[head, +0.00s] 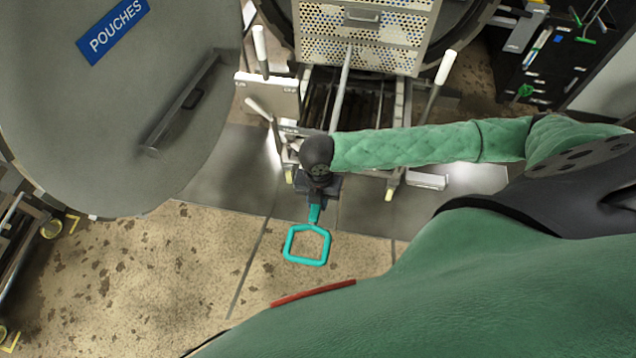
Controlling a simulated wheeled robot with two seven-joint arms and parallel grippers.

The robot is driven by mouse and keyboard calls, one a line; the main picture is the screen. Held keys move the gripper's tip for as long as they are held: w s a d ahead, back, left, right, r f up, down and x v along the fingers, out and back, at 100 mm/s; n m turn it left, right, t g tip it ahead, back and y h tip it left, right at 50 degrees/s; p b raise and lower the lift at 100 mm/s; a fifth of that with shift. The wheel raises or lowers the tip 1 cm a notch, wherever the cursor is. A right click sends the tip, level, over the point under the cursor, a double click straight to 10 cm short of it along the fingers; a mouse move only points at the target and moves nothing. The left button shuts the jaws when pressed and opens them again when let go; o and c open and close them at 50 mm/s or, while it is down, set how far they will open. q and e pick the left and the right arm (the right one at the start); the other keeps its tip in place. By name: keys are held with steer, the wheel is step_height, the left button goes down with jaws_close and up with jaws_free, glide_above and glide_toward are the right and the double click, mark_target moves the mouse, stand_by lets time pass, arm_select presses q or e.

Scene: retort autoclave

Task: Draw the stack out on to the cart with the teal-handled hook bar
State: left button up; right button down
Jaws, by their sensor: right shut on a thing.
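The stack of perforated metal trays (362,54) stands at the top centre, in the round mouth of the retort (277,22). The hook bar's teal loop handle (307,245) hangs out below my right gripper (317,188), which is shut on the bar. The grey shaft (342,88) runs up from my wrist and overlaps the front of the stack. I cannot tell whether its hook end is caught on the stack. The cart (398,110), with rails and white-gripped upright handles, sits below and in front of the stack, partly hidden by my right arm. My left gripper is out of view.
The open retort door (130,95), labelled POUCHES, fills the upper left. A dark cabinet (548,70) with tools stands at the upper right. A wheeled cart (22,245) shows at the left edge. Speckled floor (170,270) is clear below; a red strip (313,293) lies near my body.

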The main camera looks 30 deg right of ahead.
steer(key=shift+s+a, duration=0.4)
steer(key=shift+s, duration=0.1)
steer(key=shift+s+a, duration=0.1)
stand_by(0.3)
steer(key=s+a, duration=0.5)
steer(key=s, duration=0.2)
steer(key=shift+a, duration=0.2)
stand_by(2.0)
steer(key=shift+w+d, duration=1.1)
steer(key=shift+w, duration=0.3)
steer(key=shift+w+d, duration=1.05)
steer(key=shift+w, duration=0.35)
stand_by(1.4)
